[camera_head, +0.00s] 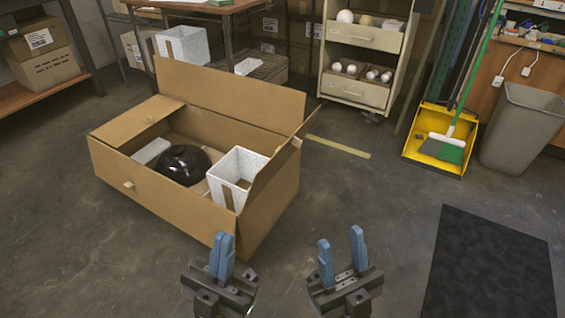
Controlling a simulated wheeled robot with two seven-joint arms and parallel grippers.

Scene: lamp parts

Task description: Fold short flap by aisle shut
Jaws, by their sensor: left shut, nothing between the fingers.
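A large open cardboard box (170,205) stands on the floor left of centre. Its left short flap (140,121) lies folded inward over the left end. Its right short flap (268,172) stands up, tilted, along the right end. The back long flap (230,99) stands upright. Inside are a black dome lamp part (184,164) and a white speckled bin (233,175). I cannot tell which short flap is by the aisle. My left gripper (222,247) is shut and empty, in front of the box's near right corner. My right gripper (341,248) is open and empty, right of it.
A cream drawer cart (357,65) stands behind the box. A yellow dustpan (436,148) and a grey waste bin (515,125) are at the right. A dark mat (490,270) lies at the lower right. The floor right of the box is clear.

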